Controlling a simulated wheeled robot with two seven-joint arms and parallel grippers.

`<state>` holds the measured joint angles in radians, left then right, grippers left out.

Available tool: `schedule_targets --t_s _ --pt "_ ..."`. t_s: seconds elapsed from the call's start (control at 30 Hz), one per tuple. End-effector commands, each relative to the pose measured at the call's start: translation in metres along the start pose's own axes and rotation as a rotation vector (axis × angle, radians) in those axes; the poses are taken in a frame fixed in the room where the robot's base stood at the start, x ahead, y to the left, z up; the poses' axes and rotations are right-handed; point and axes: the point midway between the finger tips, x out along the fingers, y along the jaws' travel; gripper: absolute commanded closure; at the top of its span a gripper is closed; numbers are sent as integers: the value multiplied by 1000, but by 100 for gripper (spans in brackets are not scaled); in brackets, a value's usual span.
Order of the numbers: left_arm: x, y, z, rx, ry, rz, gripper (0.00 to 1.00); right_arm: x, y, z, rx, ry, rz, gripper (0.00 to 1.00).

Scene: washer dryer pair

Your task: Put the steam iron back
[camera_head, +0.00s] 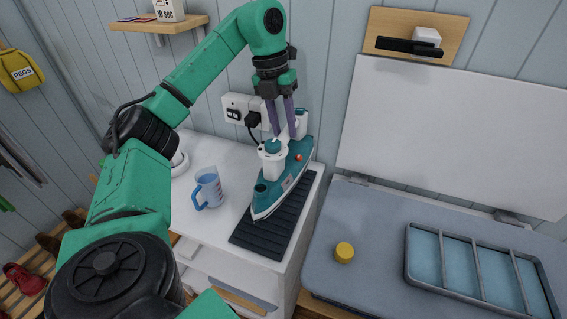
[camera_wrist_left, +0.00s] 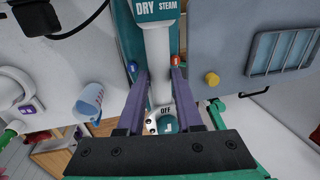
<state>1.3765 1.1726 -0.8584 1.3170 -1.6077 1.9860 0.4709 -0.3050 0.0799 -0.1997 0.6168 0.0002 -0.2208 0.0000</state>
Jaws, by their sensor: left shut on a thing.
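The steam iron (camera_head: 275,188) is teal and white, with its pointed nose toward the front left in the head view. It is over a dark ribbed mat (camera_head: 262,241) on the white machine top; I cannot tell whether it touches the mat. My left gripper (camera_head: 284,135) comes down from above and is shut on the iron's white handle. In the left wrist view the two purple fingers of the gripper (camera_wrist_left: 160,73) lie either side of the handle (camera_wrist_left: 158,60). The handle hides part of the iron's body there. My right gripper is not in view.
A measuring jug (camera_head: 208,188) stands left of the mat. A wall socket with plugs (camera_head: 243,112) is behind the iron. To the right, a grey-blue machine top holds a yellow knob (camera_head: 344,252) and a divided tray (camera_head: 479,277), with a raised white lid (camera_head: 455,135) behind.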

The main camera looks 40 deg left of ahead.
Motion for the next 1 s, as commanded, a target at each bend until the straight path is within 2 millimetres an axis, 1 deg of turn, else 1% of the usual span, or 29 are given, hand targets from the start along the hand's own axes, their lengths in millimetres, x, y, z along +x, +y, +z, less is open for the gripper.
schedule_targets --t_s 0.03,0.1,0.23,0.43,0.5,0.77,0.8,0.83,0.87,1.0 --pt "8 3 -1 -2 2 4 100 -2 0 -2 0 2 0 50" --pt "19 5 -1 -1 1 1 100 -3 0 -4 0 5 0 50" --pt "33 7 0 -1 0 1 100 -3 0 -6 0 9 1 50" --pt "65 13 0 -1 1 0 100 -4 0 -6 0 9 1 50" --pt "69 14 0 -1 -1 -1 100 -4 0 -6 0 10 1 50" --pt "71 14 0 0 -2 -1 100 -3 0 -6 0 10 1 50" --pt "72 14 0 -1 0 2 50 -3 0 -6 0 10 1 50" --pt "72 14 0 -1 0 2 39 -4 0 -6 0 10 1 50" --pt "72 14 0 -1 0 2 36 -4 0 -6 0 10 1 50" --pt "72 14 0 -1 0 2 36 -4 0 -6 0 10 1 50"
